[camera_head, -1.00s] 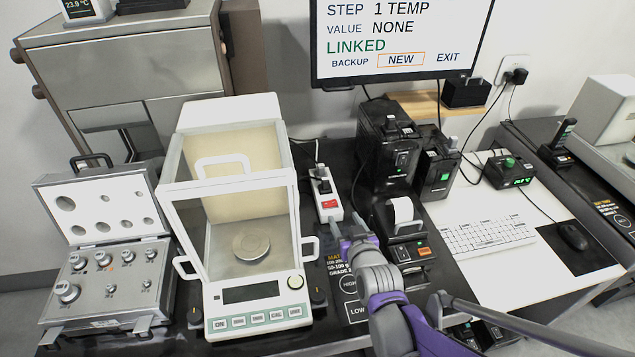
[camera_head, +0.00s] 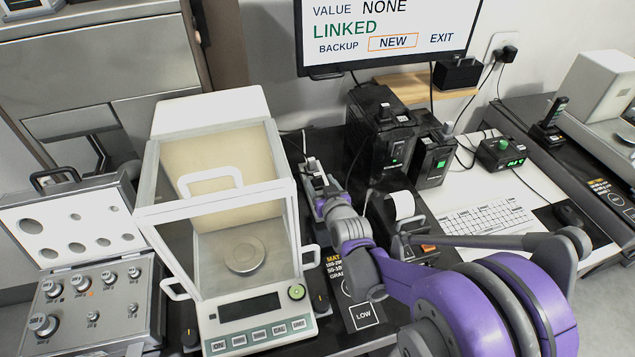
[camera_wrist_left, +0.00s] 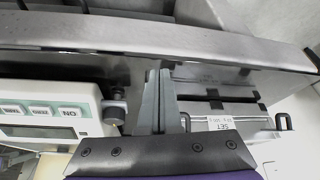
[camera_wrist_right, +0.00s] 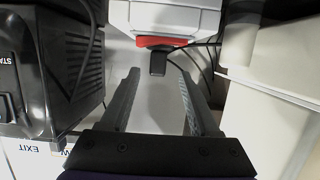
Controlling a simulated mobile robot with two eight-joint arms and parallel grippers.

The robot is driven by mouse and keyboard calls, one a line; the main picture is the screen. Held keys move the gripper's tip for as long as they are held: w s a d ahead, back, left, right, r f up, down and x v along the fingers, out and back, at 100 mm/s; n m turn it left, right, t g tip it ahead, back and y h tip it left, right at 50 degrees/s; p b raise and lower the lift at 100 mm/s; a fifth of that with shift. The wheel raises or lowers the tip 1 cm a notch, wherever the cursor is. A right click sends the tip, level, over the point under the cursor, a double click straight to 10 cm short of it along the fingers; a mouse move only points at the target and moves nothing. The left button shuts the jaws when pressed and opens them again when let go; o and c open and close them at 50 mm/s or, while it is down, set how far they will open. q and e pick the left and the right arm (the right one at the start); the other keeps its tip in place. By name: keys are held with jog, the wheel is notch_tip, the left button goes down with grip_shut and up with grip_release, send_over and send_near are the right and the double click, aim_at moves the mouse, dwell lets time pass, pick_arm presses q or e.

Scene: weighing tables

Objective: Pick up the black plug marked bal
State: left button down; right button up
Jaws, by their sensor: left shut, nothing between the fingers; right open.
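A small black plug (camera_wrist_right: 158,63) shows in the right wrist view, beside the red switch (camera_wrist_right: 160,42) of a white power strip (camera_wrist_right: 170,18). No marking on it is readable. My right gripper (camera_wrist_right: 155,85) is open, and the plug appears between and beyond its fingertips, with no contact visible. In the head view my right gripper (camera_head: 320,190) reaches over the power strip between the balance and the black units and hides much of the strip. My left gripper (camera_wrist_left: 159,75) is shut and empty in the left wrist view, in front of the table edge; the head view does not show it.
The glass-walled balance (camera_head: 250,325) stands just left of the strip. Black power units (camera_head: 385,135) and a small printer (camera_head: 402,208) stand close on its right. An open weight case (camera_head: 75,265) is at the far left. Thin cables run behind the strip.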

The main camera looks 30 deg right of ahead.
aim_at(319, 178)
jog(key=x, duration=0.4)
jog(key=shift+w+d, duration=0.1)
jog(key=shift+d, duration=0.15)
grip_shut()
